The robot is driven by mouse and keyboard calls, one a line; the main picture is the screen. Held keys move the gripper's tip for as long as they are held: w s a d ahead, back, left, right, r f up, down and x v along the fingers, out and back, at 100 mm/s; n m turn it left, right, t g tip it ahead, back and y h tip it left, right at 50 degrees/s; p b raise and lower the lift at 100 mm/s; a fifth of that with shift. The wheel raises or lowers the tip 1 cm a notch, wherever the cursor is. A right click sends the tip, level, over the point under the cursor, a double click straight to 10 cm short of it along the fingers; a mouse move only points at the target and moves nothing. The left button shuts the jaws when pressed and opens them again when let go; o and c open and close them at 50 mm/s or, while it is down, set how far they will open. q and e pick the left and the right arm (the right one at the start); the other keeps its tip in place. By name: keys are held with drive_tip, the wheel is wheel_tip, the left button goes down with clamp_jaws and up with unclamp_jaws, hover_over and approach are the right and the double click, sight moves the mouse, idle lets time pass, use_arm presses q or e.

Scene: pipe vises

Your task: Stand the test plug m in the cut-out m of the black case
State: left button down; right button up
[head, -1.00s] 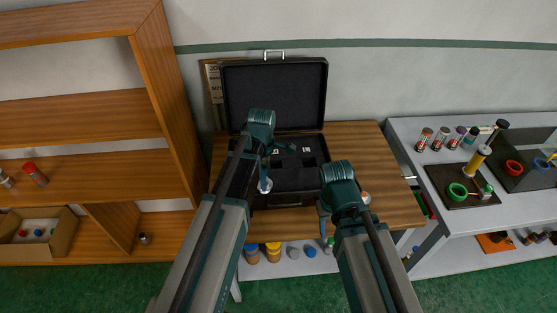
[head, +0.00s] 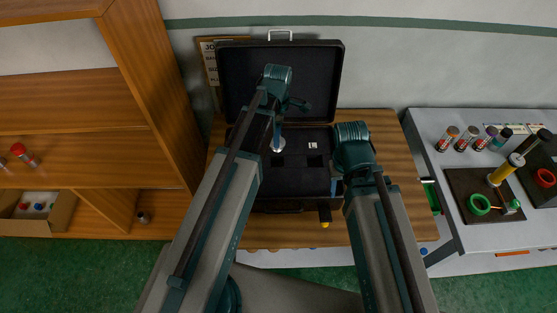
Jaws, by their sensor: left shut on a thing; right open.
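The black case (head: 300,190) lies open on the wooden table, its lid raised against the wall. Its dark insert has square cut-outs (head: 314,162) near the back and a small white label (head: 312,145), too small to read. My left gripper (head: 278,128) is shut on a small plug with a pale metallic round end (head: 277,146), which I take for test plug m. It is above the back left part of the insert; whether it touches cannot be told. My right gripper (head: 337,186) is open by the case's right edge, its fingers partly hidden by its wrist.
A wooden shelf unit (head: 165,100) stands at the left. A grey bench (head: 450,190) at the right holds several small cylinders and a dark tray (head: 485,205). The right of the wooden table (head: 395,150) is clear.

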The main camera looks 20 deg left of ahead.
use_arm(q)
drive_tip(key=shift+f+b, duration=4.8)
drive_tip(key=shift+f, duration=0.15)
drive_tip(key=shift+f, duration=0.25)
drive_tip(key=shift+c, duration=1.8)
unclamp_jaws()
drive_tip(key=shift+r, duration=0.2)
